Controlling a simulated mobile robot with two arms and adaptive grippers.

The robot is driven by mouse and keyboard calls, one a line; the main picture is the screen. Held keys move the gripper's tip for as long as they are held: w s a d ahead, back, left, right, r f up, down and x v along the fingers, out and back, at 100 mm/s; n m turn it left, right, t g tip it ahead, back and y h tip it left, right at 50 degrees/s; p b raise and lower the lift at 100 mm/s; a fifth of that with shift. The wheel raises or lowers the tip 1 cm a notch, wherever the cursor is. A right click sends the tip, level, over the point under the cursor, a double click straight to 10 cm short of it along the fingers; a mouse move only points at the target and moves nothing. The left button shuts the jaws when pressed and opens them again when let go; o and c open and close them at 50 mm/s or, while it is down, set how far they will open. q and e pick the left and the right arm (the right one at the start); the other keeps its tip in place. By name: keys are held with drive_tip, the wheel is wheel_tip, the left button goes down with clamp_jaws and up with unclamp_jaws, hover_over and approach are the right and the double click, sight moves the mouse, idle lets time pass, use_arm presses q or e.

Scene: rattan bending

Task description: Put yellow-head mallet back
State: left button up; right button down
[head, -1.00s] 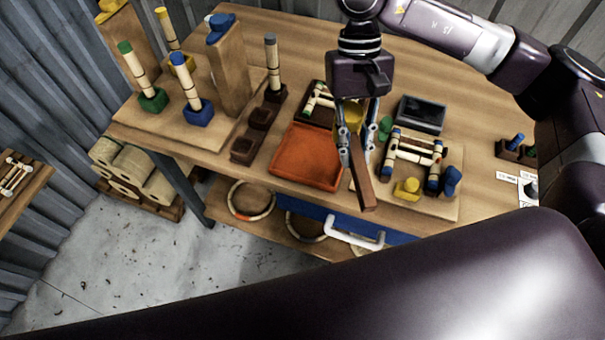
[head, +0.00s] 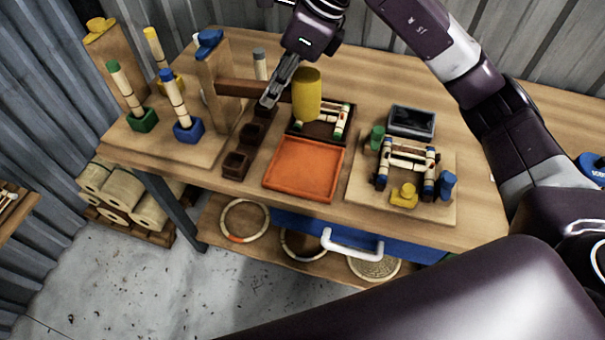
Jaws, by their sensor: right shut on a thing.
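The mallet has a yellow cylindrical head (head: 307,97) and a long dark brown handle (head: 236,88). My right gripper (head: 272,97) is shut on the handle near the head. The mallet is held above the table with the handle lying nearly level and pointing left. The head is over the dark tray with bamboo pieces and hides part of it. The handle's far end overlaps the tall wooden post with the blue top (head: 209,42) in the picture; I cannot tell whether they touch. My left gripper is not in view.
Dark brown socket blocks (head: 237,163) stand in a row below the handle, with a grey-topped rod (head: 260,62) behind. An orange tray (head: 305,168), a black box (head: 411,121) and a board with a bamboo frame (head: 366,190) are on the table.

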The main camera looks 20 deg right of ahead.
drive_tip(key=shift+w+a+r+m, duration=0.1)
drive_tip(key=shift+w+r+m, duration=0.15)
drive_tip(key=shift+m, duration=0.15)
drive_tip(key=shift+w, duration=0.1)
wheel_tip(320, 180, down, 19)
drive_tip(key=p, duration=0.4)
drive_tip(key=shift+f+p, duration=0.1)
drive_tip(key=shift+p, duration=0.2)
drive_tip(key=shift+f, duration=0.3)
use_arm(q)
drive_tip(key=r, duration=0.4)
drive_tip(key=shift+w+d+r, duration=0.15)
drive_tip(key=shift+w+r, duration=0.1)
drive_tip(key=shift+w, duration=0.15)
